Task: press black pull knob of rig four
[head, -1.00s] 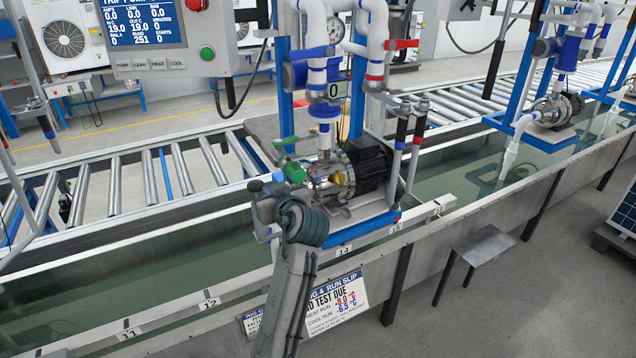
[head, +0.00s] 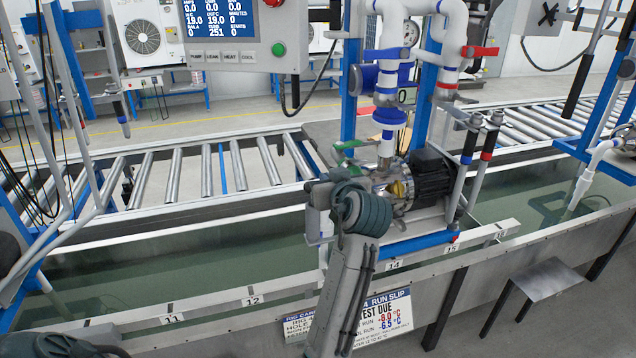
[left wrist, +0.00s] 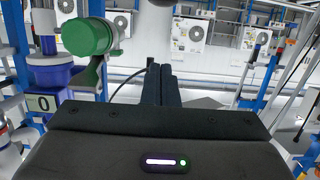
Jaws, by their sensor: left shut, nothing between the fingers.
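Rig four stands in the middle of the head view, with a silver and black pump (head: 430,180), white pipes and a green lever (head: 350,145). I cannot pick out its black pull knob in either view. My left gripper (left wrist: 161,84) is shut and empty in the left wrist view, pointing away from the camera. In the head view my left arm (head: 345,285) reaches up in front of the pump, and its wrist hides the fingertips. A green cap (left wrist: 88,36) is close to the left of the fingers in the left wrist view. My right gripper is not in view.
A control panel (head: 232,60) with a red and a green button hangs at the upper left of the rig. Blue posts and pipes stand close around the pump. A water trough (head: 130,270) runs along the front, with a roller conveyor (head: 205,170) behind.

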